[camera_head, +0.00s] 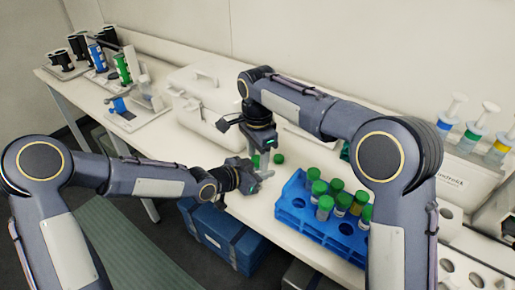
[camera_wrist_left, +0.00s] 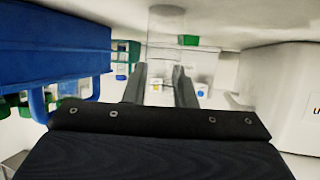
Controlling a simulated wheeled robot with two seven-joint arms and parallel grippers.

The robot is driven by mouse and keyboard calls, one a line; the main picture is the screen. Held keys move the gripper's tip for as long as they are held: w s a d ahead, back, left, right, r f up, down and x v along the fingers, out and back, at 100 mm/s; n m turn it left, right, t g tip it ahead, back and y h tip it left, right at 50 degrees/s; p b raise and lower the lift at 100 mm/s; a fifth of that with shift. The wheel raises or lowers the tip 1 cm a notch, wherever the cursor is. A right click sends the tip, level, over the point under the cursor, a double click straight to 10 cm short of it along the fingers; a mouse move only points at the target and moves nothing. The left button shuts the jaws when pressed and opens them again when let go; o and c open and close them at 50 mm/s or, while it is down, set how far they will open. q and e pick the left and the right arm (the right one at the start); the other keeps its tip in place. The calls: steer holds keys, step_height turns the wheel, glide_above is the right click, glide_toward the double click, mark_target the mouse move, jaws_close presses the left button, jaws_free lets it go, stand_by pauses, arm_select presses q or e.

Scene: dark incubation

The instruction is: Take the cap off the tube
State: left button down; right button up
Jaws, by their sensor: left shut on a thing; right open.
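My left gripper (camera_head: 262,172) is shut on a clear tube (camera_wrist_left: 166,22), which shows between its fingers (camera_wrist_left: 160,85) in the left wrist view. My right gripper (camera_head: 260,148) is open, points down and is just above the left one. A small green cap (camera_head: 278,158) appears on the table right of both grippers. A green piece (camera_wrist_left: 188,40) shows beside the tube in the left wrist view. Another green patch (camera_head: 256,161) is between the grippers, partly hidden; I cannot tell whether it is on the tube. The tube's top is not clear.
A blue rack (camera_head: 290,205) with several green-capped tubes stands right of the grippers. A white case (camera_head: 200,100) is behind them. A boxed set of pipette-like items (camera_head: 465,165) stands at the right. A blue box (camera_head: 225,235) is on the floor below the table edge.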

steer(key=c, duration=1)
steer(key=shift+c, duration=0.2)
steer(key=n, duration=0.3)
steer(key=o, duration=1.1)
steer(key=shift+r, duration=0.1)
